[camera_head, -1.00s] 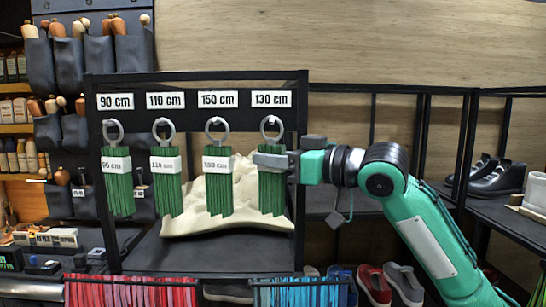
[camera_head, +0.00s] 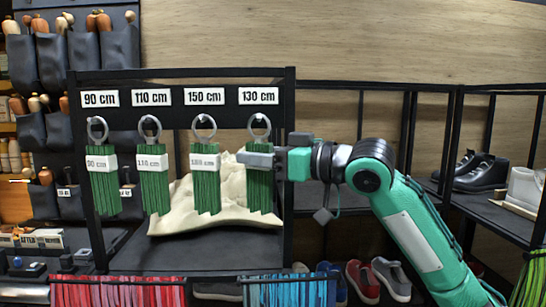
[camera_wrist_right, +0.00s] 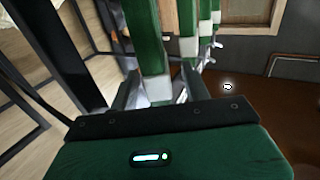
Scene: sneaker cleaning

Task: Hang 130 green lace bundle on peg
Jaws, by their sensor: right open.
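The 130 green lace bundle (camera_head: 259,192) hangs upright below the "130 cm" label (camera_head: 258,96), its grey ring (camera_head: 259,124) at the peg on the black rack. My right gripper (camera_head: 258,161) is at the bundle's upper part, coming from the right and covering its paper band. In the right wrist view, my open fingers (camera_wrist_right: 155,92) stand on either side of a green bundle with a white band (camera_wrist_right: 157,88). I cannot tell whether they touch it. My left gripper is not in view.
Three similar bundles hang to the left, under the 90 (camera_head: 103,192), 110 (camera_head: 154,192) and 150 cm (camera_head: 206,192) labels. The rack's right post (camera_head: 289,190) is close to my right gripper. Red laces (camera_head: 110,292) and blue laces (camera_head: 290,292) hang below in front.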

